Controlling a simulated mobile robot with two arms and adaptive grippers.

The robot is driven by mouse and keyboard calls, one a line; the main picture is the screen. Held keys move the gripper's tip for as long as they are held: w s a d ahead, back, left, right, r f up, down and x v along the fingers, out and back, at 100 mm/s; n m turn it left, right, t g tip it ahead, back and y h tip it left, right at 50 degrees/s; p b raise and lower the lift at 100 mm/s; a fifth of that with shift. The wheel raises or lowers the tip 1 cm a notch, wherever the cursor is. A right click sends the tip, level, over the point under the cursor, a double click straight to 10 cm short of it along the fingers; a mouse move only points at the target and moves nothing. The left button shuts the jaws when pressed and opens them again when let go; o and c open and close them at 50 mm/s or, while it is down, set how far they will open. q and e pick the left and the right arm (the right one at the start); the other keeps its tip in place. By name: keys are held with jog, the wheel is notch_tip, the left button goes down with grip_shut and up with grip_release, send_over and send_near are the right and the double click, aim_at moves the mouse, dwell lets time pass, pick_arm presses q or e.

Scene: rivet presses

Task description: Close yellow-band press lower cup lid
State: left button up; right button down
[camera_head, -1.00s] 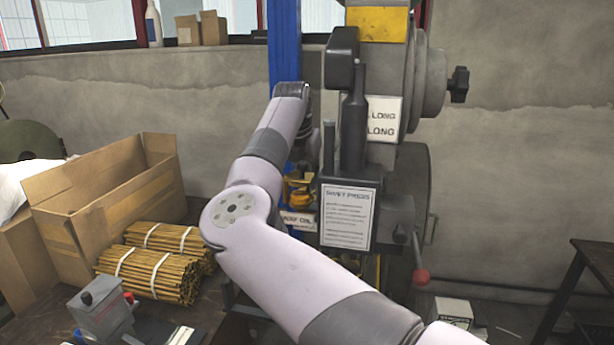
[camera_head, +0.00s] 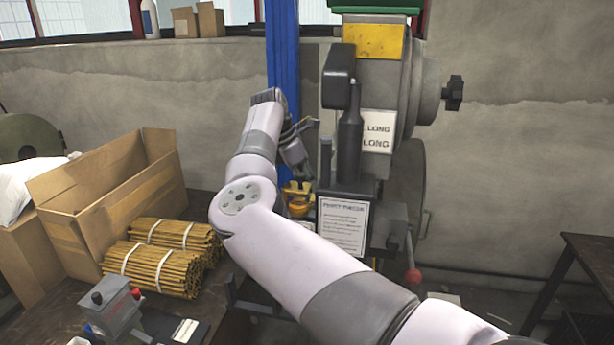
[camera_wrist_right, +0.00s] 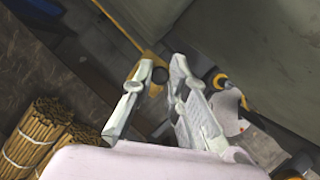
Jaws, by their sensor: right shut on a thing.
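The press (camera_head: 350,120) stands at the centre, with a yellow band (camera_head: 372,42) near its top. A small yellow cup part (camera_head: 298,198) shows low on its left side, partly hidden by my arm. I cannot tell clearly how its lid sits. My right gripper (camera_head: 300,145) is just above the yellow part, left of the dark press column. My left gripper is not in view.
A blue post (camera_head: 283,60) rises behind my right wrist. A sign (camera_head: 343,225) and a red-knobbed lever (camera_head: 412,275) are on the press. An open cardboard box (camera_head: 120,215) and bundled sticks (camera_head: 165,265) fill the table at left. A dark table (camera_head: 590,260) stands at right.

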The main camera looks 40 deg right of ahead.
jog(key=shift+a+r+m+g+p, duration=0.1)
jog(key=shift+a+m+g+p, duration=0.1)
jog(key=shift+m+p, duration=0.25)
jog(key=shift+a+r+m+g+p, duration=0.1)
jog(key=shift+m+g+p, duration=0.1)
jog(key=shift+m, duration=0.45)
jog(key=shift+f, duration=0.15)
jog(key=c, duration=1.6)
grip_release()
jog(key=shift+o, duration=0.2)
jog(key=v, duration=0.7)
jog(key=shift+r, duration=0.25)
